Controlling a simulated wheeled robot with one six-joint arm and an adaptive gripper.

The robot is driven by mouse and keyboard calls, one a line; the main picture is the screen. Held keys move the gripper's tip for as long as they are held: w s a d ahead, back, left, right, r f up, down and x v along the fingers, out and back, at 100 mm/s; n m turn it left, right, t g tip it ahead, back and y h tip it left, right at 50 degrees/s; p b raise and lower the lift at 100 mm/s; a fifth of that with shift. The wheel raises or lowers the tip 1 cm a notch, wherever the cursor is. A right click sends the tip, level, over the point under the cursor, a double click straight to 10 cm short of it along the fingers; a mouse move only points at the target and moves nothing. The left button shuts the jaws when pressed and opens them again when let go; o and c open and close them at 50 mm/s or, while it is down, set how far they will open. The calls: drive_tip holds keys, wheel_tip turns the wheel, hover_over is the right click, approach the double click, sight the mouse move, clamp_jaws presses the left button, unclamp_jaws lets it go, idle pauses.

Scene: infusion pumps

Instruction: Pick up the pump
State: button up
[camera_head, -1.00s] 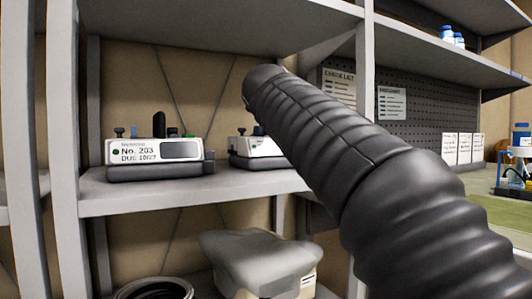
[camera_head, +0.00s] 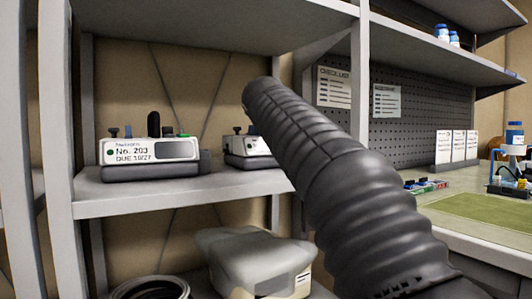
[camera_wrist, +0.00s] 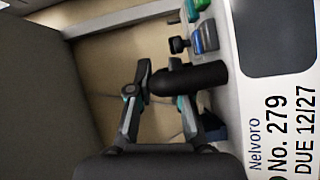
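A white and grey pump labelled No. 203 (camera_head: 150,157) stands on the middle shelf in the head view. A second pump (camera_head: 246,148) stands to its right, partly hidden behind my arm. In the wrist view a pump labelled No. 279 (camera_wrist: 285,120) is close at the right, with a black post (camera_wrist: 195,78) sticking out to the left. My gripper (camera_wrist: 160,70) is open, with a gap between its fingers. The post overlaps the right finger in the picture; I cannot tell whether it is between the fingers. My gripper is hidden in the head view.
The middle shelf (camera_head: 140,196) has uprights and another shelf above. A covered grey object (camera_head: 255,258) and a dark coil (camera_head: 152,288) sit below. A bench with a green mat (camera_head: 480,208) is at right. My arm blocks the centre.

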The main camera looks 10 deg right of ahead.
drive_tip(key=shift+r, duration=0.15)
clamp_jaws()
drive_tip(key=shift+r, duration=0.1)
